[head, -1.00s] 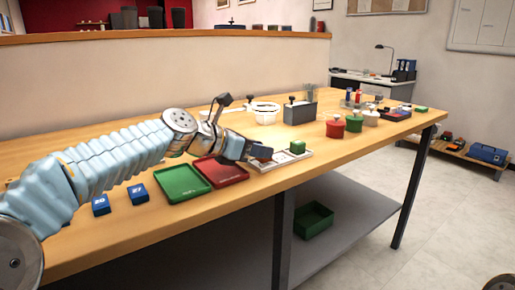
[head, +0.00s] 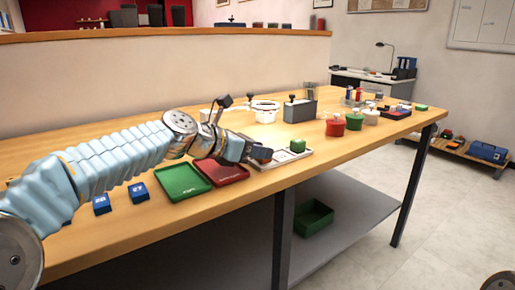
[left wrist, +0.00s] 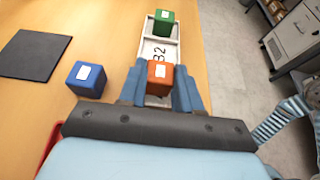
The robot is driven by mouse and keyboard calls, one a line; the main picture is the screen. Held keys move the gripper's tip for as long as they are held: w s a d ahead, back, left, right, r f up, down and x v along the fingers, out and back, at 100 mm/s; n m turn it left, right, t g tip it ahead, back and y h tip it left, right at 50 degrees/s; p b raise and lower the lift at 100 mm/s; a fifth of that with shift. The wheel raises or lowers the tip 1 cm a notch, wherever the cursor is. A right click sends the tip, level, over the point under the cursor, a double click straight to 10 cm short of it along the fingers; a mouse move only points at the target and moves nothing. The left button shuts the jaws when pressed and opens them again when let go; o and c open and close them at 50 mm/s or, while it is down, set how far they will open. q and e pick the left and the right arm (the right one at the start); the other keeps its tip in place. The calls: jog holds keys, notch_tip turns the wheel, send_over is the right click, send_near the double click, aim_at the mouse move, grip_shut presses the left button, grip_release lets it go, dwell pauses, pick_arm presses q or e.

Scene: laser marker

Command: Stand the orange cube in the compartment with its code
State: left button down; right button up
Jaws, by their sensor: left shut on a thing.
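My left gripper (head: 264,153) is over the near left end of the white compartment tray (head: 304,157). In the left wrist view its two blue-grey fingers (left wrist: 160,88) are shut on the orange cube (left wrist: 160,73), one on each side. The cube has a white label on top and stands roughly level. It hides much of the tray's near part; I cannot tell whether it touches the tray floor. A code ending in "32" shows on the tray floor just beyond it. A green cube (left wrist: 164,18) with a white label sits at the tray's far end. My right gripper is not in view.
A blue cube (left wrist: 87,78) stands left of the tray, near a dark mat (left wrist: 34,54). Green (head: 183,181) and red (head: 222,172) trays and two blue cubes (head: 138,192) lie left. Red and green pots (head: 335,126) stand beyond. The table's front edge is close.

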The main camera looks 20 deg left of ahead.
pick_arm(q)
jog(key=shift+f, duration=0.1)
dwell(0.7)
jog(key=c, duration=0.7)
grip_release()
jog(key=v, duration=1.3)
jog(key=shift+s+a, duration=0.2)
jog(key=shift+s, duration=0.05)
jog(key=shift+a, duration=0.1)
jog(key=shift+s, duration=0.1)
